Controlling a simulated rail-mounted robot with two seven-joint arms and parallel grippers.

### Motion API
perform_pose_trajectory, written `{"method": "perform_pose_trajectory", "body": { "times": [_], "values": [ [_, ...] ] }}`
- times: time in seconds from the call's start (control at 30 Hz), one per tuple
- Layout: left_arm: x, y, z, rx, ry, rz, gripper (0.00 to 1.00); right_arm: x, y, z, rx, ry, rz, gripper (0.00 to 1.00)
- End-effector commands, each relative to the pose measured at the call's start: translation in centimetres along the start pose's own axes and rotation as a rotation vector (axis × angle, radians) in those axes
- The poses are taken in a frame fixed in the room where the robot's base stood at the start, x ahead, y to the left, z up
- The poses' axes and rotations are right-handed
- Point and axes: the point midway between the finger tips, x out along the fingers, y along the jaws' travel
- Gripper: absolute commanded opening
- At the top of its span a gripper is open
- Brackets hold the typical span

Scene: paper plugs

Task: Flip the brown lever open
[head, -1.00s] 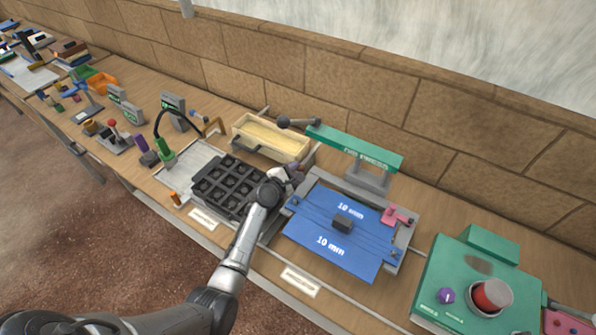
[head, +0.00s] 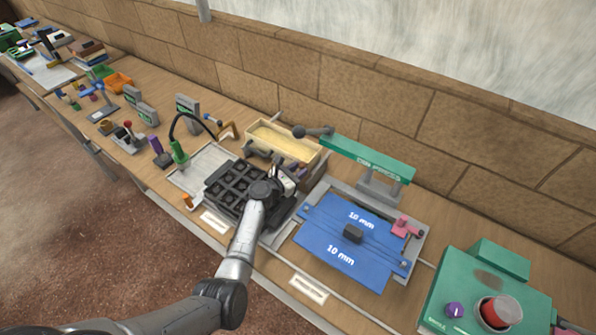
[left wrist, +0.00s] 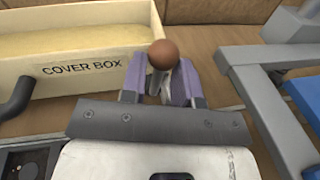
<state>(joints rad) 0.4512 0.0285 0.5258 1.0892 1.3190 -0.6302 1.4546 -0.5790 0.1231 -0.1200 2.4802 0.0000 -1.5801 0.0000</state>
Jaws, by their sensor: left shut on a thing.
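In the left wrist view, a brown ball knob (left wrist: 163,54), which looks like the end of the brown lever, sits between the purple fingertips of my left gripper (left wrist: 160,78). The fingers are shut on it. A grey piece shows below the knob between the fingers; the rest of the lever is hidden. In the head view, my left gripper (head: 286,178) is over the right edge of the black compartment tray (head: 226,190), in front of the cover box (head: 310,156). The knob is too small and covered to make out there. My right gripper is not in view.
The cover box is close behind my left gripper, with a dark handle (left wrist: 18,96) at its front. A blue plate (head: 335,262) on a grey frame stands to the right, with a green-topped press (head: 370,158) behind. A green box (head: 470,290) stands farther right.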

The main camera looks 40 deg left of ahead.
Motion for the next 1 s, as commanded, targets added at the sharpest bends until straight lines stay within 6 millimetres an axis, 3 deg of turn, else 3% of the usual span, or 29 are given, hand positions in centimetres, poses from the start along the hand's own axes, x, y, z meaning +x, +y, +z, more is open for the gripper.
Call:
{"method": "perform_pose_trajectory", "body": {
  "times": [0.3, 0.87, 0.9, 1.0],
  "values": [
    [-0.13, 0.53, -0.15, -0.109, -0.020, -0.007, 0.00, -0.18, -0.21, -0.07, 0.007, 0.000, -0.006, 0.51],
    [-0.17, 0.65, -0.26, -0.134, -0.024, -0.007, 0.00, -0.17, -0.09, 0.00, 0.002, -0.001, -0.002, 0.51],
    [-0.18, 0.65, -0.27, -0.134, -0.024, -0.007, 0.32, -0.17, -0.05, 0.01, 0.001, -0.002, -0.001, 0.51],
    [-0.17, 0.65, -0.24, -0.133, -0.024, -0.008, 0.38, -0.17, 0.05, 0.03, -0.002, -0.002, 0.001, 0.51]
  ]
}}
